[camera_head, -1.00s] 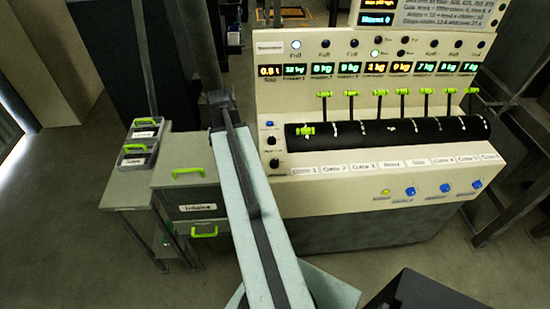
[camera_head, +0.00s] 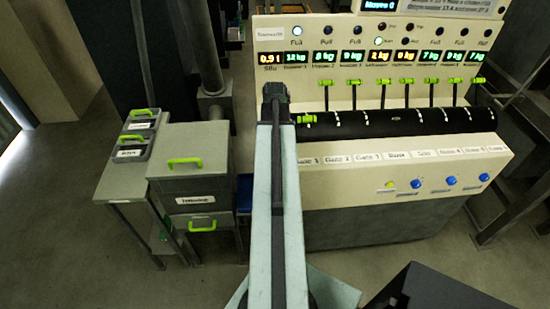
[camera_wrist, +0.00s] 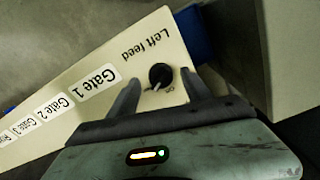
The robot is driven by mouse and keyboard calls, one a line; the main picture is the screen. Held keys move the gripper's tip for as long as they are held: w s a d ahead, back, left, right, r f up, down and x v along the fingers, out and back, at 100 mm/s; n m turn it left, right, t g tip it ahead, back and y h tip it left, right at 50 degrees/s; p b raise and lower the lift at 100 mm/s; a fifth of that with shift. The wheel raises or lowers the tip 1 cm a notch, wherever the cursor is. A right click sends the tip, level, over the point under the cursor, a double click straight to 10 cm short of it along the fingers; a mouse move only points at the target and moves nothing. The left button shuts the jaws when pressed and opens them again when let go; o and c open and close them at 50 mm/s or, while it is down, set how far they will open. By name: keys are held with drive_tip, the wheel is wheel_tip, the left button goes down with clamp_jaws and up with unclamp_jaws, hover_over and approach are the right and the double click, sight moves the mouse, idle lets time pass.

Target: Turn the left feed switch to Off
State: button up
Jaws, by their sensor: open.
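The left feed switch (camera_wrist: 160,77) is a round black knob with a pale pointer mark on the cream panel, by the printed words "Left feed" in the wrist view. The small position lettering beside it is too blurred to read. My gripper (camera_wrist: 160,85) is open, its two dark fingers on either side of the knob as seen in the wrist view. I cannot tell whether either finger touches it. In the head view my arm hides the switch and the gripper's fingers.
The cream control panel (camera_head: 400,185) has a row of green-handled levers (camera_head: 354,83) above a black roller (camera_head: 390,122). Blue buttons (camera_head: 450,180) are at its lower right. A grey cabinet (camera_head: 180,150) with green handles stands left of my arm. Gate labels (camera_wrist: 95,80) show in the wrist view.

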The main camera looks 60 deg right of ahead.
drive_tip(key=shift+f, duration=0.75)
drive_tip(key=shift+r, duration=0.1)
drive_tip(key=shift+a, duration=0.1)
clamp_jaws()
drive_tip(key=shift+n, duration=0.3)
drive_tip(key=n, duration=1.1)
drive_tip(key=shift+n, duration=0.3)
